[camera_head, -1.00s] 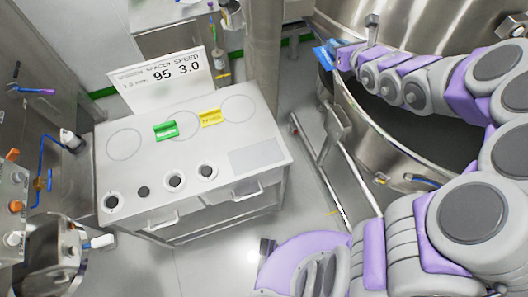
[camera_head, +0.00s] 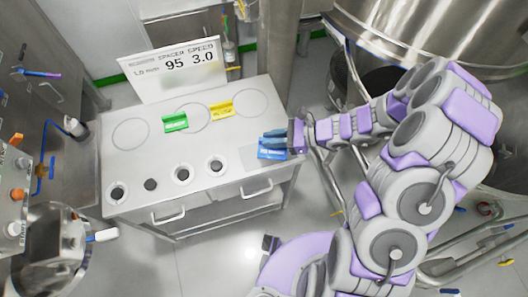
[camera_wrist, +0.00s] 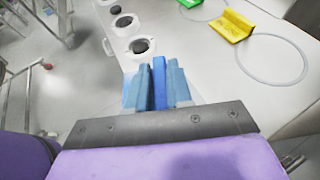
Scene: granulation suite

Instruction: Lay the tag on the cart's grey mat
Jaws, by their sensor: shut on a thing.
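The blue tag (camera_head: 271,154) is in my gripper (camera_head: 274,137) at the front right of the cart top. In the wrist view the tag (camera_wrist: 159,80) stands between the two blue fingers of my gripper (camera_wrist: 160,73), which are shut on it. The grey mat (camera_head: 247,156) lies on the cart (camera_head: 140,190) at its front right corner. The tag and gripper are over the mat and hide part of it. I cannot tell whether the tag touches the mat.
A green tag (camera_head: 175,121) and a yellow tag (camera_head: 221,108) stand on the cart beside outlined circles. Several round holders (camera_head: 183,173) line its front left. A large steel vessel (camera_head: 420,30) is at the upper right.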

